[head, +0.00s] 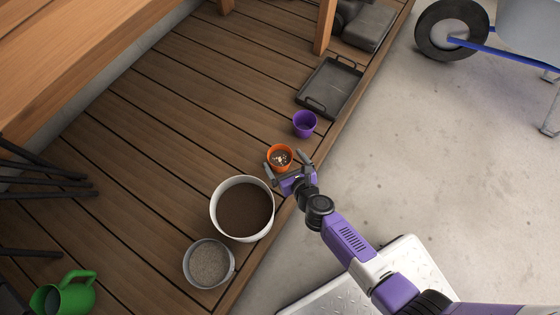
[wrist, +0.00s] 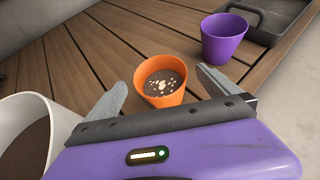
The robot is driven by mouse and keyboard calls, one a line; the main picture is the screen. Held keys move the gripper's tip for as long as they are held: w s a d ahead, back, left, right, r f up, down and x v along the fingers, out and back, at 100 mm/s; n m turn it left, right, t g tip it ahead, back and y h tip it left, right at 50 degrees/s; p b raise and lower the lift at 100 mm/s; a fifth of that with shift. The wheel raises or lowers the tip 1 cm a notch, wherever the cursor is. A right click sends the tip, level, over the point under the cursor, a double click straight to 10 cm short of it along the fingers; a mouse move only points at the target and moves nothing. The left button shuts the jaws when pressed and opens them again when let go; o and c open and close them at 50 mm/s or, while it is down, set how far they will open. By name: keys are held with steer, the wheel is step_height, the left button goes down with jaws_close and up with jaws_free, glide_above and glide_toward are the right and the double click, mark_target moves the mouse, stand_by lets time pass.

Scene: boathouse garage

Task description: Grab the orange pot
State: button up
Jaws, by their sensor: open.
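The orange pot (head: 280,158) stands upright on the wooden deck near its edge, with dark soil and pale bits inside. In the wrist view the orange pot (wrist: 161,92) sits just beyond and between my fingertips. My gripper (head: 288,161) is open, with one finger on each side of the pot's near part. The wrist view shows the gripper (wrist: 160,86) with its two grey fingers spread wide and nothing held. I cannot tell whether either finger touches the pot.
A purple pot (head: 305,124) stands behind the orange one, and a black tray (head: 344,72) lies beyond it. A white bucket of soil (head: 214,215) is close on the left. A grey bucket (head: 190,266) and green watering can (head: 82,293) stand nearer. Deck left of the orange pot is clear.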

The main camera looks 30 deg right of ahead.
mark_target(276, 150)
steer(key=b+x, duration=0.1)
steer(key=x, duration=0.1)
steer(key=b+x, duration=0.1)
steer(key=x, duration=0.1)
steer(key=shift+f, duration=0.4)
steer(key=c, duration=1.6)
steer(key=shift+r, duration=0.1)
steer(key=shift+r+p, duration=0.2)
steer(key=shift+p, duration=0.1)
